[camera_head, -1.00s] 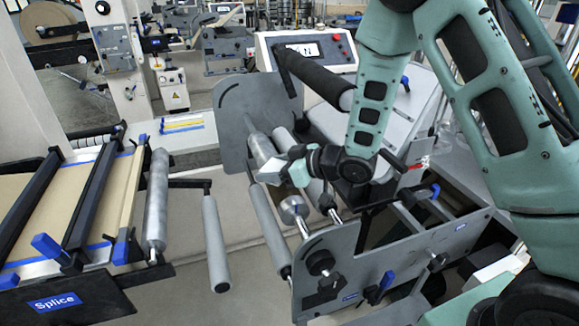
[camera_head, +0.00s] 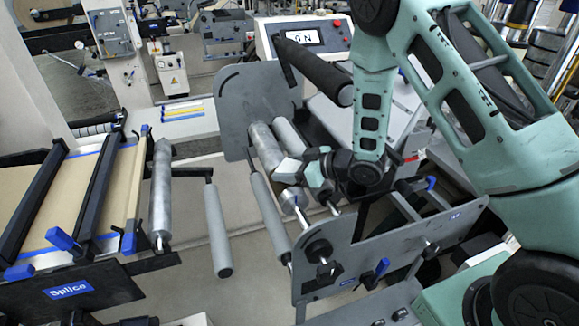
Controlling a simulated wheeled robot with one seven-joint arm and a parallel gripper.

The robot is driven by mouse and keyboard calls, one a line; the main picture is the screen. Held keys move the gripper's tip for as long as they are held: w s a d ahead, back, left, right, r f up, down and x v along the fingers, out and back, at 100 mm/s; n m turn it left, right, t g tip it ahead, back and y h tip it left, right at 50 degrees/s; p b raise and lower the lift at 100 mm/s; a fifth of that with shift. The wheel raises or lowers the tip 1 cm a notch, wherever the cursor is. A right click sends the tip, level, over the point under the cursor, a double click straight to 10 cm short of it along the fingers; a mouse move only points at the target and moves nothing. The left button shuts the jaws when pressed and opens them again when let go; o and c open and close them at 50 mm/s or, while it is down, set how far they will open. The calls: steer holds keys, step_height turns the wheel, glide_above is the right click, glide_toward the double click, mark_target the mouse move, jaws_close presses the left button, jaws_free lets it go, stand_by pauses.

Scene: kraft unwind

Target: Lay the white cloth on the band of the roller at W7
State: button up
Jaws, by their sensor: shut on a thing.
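My gripper (camera_head: 296,170) is shut at the end of my teal arm, between the two side plates of the roller frame. A small pale piece, which looks like the white cloth (camera_head: 288,171), shows at its fingertips. Its edges are hard to tell from the pale finger parts. The gripper is by the lower end of a grey roller (camera_head: 265,148) and over a second one (camera_head: 289,134), partly hidden behind it. I cannot tell whether it touches them. No W7 mark or band is readable on any roller.
A grey side plate (camera_head: 349,252) with knobs and blue levers stands in front, another plate (camera_head: 238,90) behind. More rollers (camera_head: 217,230) hang at left, beside the splice table (camera_head: 110,225). A black roller (camera_head: 315,68) and control panel (camera_head: 305,37) are above.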

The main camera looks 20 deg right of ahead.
steer(key=o, duration=1.1)
steer(key=shift+c, duration=0.2)
